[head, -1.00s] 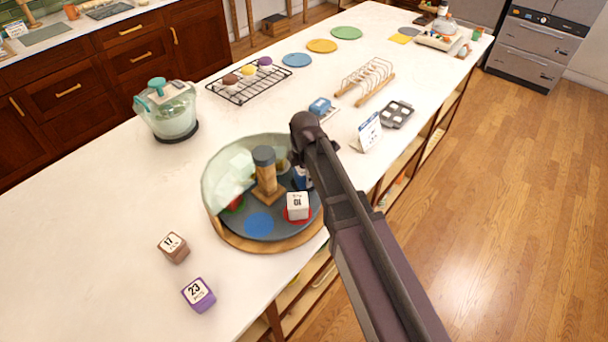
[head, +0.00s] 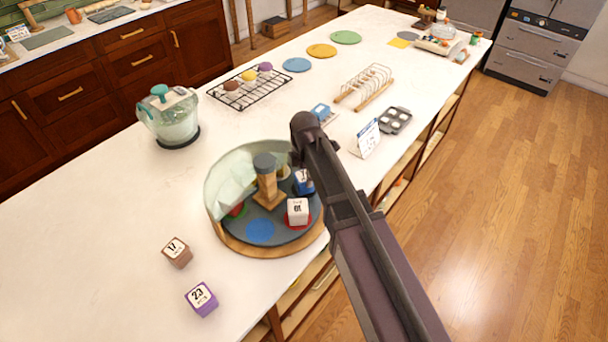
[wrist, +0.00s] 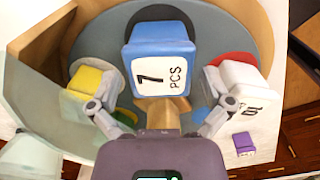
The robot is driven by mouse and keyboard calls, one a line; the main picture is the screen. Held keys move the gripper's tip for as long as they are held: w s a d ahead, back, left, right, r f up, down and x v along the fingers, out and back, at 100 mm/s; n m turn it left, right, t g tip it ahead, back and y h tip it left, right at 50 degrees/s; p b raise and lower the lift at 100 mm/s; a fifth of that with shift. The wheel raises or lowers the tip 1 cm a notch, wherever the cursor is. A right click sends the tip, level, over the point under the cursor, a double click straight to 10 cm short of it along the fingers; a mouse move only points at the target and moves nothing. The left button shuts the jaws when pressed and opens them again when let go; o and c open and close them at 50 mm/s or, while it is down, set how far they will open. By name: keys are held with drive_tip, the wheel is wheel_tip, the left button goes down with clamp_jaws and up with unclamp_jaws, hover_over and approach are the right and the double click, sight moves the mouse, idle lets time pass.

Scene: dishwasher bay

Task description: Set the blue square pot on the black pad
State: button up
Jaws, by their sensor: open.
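The blue square pot (head: 304,182) is a blue block with a white "7 PCS" label. It sits on the right side of a round turntable (head: 237,240), partly behind my arm. In the wrist view the blue pot (wrist: 165,57) is large and upright, just ahead of my gripper (wrist: 160,110). The two fingers are spread wide to either side, with the pot apparently not clamped. In the head view my gripper is hidden behind my arm.
A white block (head: 298,210) stands close to the pot on a red spot. A clear curved guard (head: 228,180) and a central post (head: 266,175) rise from the turntable. Brown (head: 176,252) and purple (head: 201,298) blocks stand in front.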

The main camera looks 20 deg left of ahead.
sight(304, 176)
drive_tip(key=shift+r+p, duration=4.4)
drive_tip(key=shift+r, duration=0.35)
drive_tip(key=s+d+m, duration=0.2)
drive_tip(key=d+m, duration=1)
drive_tip(key=d, duration=0.6)
drive_tip(key=s+d+m, duration=0.3)
drive_tip(key=d+m, duration=1)
drive_tip(key=d, duration=0.5)
drive_tip(key=shift+s+d, duration=0.3)
drive_tip(key=shift+s, duration=0.05)
